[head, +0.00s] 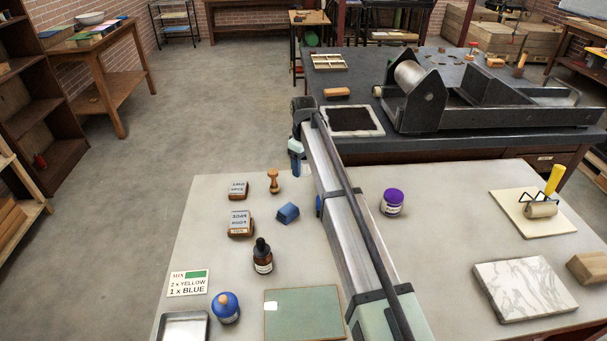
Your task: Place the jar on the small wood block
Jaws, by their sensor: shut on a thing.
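A jar with a purple lid (392,201) stands upright on the pale table (430,245), right of my arm. A round container with a blue top (226,308) stands at the front left. A small wood block with a printed top (238,190) lies at the left, with a larger printed block (241,224) in front of it. A plain wood block (589,268) is at the right edge. My gripper (296,168) points down above the table's back edge, left of the purple-lidded jar and apart from it. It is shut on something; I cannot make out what.
A dropper bottle (262,257), wooden-handled stamp (273,181), blue block (288,213) and green plate (303,314) lie left of my arm. A marble slab (525,289) and a roller (541,209) are at right. A press (421,97) stands behind. My arm hides the table's middle.

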